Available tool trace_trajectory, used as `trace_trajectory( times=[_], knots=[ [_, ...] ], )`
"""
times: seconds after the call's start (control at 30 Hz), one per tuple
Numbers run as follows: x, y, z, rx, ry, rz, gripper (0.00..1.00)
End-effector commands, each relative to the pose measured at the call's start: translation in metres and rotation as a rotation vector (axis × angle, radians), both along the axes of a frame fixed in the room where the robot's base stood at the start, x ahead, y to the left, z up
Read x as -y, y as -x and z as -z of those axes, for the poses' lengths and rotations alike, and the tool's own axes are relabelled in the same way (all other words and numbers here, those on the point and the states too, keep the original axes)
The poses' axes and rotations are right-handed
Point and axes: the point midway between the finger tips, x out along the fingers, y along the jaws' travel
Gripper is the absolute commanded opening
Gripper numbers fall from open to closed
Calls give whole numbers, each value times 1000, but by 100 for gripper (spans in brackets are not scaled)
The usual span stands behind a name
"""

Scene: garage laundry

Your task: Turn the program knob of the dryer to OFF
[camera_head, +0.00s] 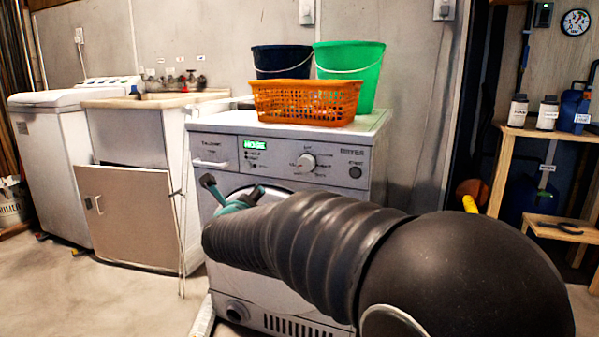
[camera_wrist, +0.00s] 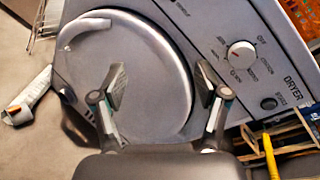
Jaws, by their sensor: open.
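The white dryer (camera_head: 340,178) stands in the middle of the head view. Its round white program knob (camera_head: 306,161) sits on the front panel, clear of my gripper. In the wrist view the knob (camera_wrist: 241,54) is at the upper right, with printed labels around it; OFF appears at its upper right. Its pointer setting is too small to read surely. My gripper (camera_wrist: 165,87) is open and empty, its two fingers apart before the round door (camera_wrist: 135,60), left of and below the knob in that view. In the head view my gripper (camera_head: 218,192) is partly hidden behind my arm.
An orange basket (camera_head: 305,101), a green bucket (camera_head: 357,70) and a dark bucket (camera_head: 280,60) stand on the dryer. A sink cabinet (camera_head: 130,137) and a white washer (camera_head: 50,160) stand left. A wooden shelf (camera_head: 505,165) is right. Open floor (camera_head: 100,290) lies front left.

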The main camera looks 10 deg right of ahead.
Motion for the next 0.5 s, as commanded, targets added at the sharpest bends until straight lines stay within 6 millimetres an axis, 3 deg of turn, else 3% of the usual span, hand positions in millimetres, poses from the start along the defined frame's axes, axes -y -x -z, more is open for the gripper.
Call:
trace_trajectory(
  times=[0.1,0.2,0.3,0.5],
  knots=[
    [39,8,-28,158,-263,219,74],
    [63,19,-37,273,-427,349,74],
    [77,27,-42,358,-527,416,74],
    [81,27,-45,412,-609,432,74]
  ],
)
